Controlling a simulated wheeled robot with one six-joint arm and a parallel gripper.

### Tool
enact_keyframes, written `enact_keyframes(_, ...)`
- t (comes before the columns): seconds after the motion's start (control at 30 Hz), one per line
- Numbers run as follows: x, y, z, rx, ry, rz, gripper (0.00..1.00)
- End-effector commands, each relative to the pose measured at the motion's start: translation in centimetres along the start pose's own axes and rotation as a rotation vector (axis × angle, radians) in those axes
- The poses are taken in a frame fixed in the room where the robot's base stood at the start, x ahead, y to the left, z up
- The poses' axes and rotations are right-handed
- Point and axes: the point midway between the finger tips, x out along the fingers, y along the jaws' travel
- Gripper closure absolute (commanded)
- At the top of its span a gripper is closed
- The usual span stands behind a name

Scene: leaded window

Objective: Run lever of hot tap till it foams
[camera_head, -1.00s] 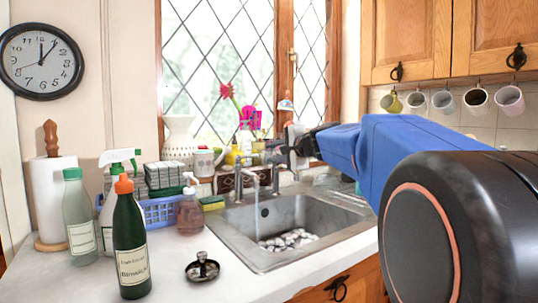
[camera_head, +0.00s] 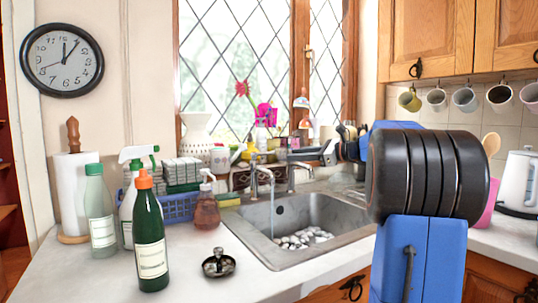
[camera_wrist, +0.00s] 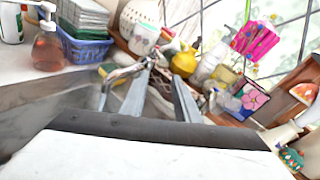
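Two metal taps stand at the back of the sink (camera_head: 345,222), a left tap (camera_head: 254,182) and a right tap (camera_head: 291,180). Water (camera_head: 272,212) runs from the left one. I cannot tell which is hot. Pale lumpy stuff (camera_head: 302,238) lies in the basin; I cannot tell if it is foam. My gripper (camera_head: 296,153) is just above the right tap in the head view. In the wrist view my gripper (camera_wrist: 163,72) shows two grey fingers apart with nothing clear between them. A metal tap part (camera_wrist: 118,73) is just left of the fingers; contact cannot be told.
A clutter of pots and bottles (camera_head: 245,150) lines the sill behind the taps. Bottles (camera_head: 150,235), a soap dispenser (camera_head: 207,207) and a blue basket (camera_head: 178,207) stand left of the sink. Mugs (camera_head: 465,98) hang at right.

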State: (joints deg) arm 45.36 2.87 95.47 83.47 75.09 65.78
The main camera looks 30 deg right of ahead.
Motion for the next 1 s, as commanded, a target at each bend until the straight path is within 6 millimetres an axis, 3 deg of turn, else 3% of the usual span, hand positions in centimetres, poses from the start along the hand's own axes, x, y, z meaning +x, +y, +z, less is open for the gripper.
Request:
enact_keyframes(0.2, -3.1, -2.4, -1.6, 0.352, -0.121, 0.146, 0.71)
enact_keyframes(0.47, -4.4, -2.9, -1.9, 0.488, -0.162, 0.219, 0.71)
enact_keyframes(0.67, -2.3, -2.4, -1.4, 0.487, -0.161, 0.222, 0.71)
enact_keyframes(1.0, 3.5, -1.4, -0.2, 0.486, -0.161, 0.221, 0.71)
